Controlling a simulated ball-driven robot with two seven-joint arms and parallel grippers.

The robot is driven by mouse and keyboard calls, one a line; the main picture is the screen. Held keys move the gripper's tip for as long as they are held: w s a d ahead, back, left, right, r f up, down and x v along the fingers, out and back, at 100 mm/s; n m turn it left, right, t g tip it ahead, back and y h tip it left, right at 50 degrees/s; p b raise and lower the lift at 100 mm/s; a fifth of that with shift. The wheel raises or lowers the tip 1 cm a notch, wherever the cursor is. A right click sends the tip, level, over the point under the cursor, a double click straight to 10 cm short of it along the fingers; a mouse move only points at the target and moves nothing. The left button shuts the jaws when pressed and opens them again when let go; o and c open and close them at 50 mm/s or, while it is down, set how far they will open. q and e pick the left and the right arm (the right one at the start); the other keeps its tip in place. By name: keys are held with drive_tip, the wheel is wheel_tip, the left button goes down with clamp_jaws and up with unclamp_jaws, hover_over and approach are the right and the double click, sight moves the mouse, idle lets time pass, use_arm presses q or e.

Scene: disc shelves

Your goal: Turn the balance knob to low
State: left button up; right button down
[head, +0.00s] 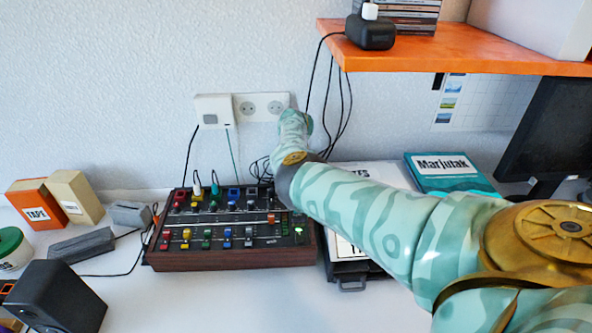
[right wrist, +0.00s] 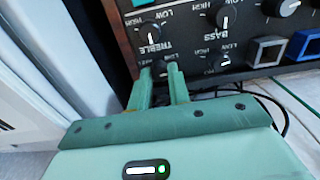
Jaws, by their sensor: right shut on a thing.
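The readable labels are TREBLE, BASS, LOW and HIGH. My right gripper (right wrist: 161,71) is shut on a small dark knob (right wrist: 160,66) below the TREBLE label. The fingertips hide most of that knob, its own label and its pointer, so I cannot confirm it is the balance knob. In the head view my right arm reaches behind the mixer and the gripper is hidden. My left gripper is not in view.
An orange shelf (head: 460,60) hangs above my right arm. Cables (head: 335,118) hang behind the mixer, and a cable also runs near the gripper. A black speaker (head: 58,297) and boxes stand left; a teal book (head: 450,183) lies right.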

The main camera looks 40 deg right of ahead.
drive_tip(key=shift+r+n, duration=0.25)
drive_tip(key=shift+n, duration=0.35)
drive_tip(key=shift+f+n, duration=0.2)
drive_tip(key=shift+n, duration=0.1)
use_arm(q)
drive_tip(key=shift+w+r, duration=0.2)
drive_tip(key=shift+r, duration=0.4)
use_arm(e)
drive_tip(key=c, duration=1.3)
unclamp_jaws()
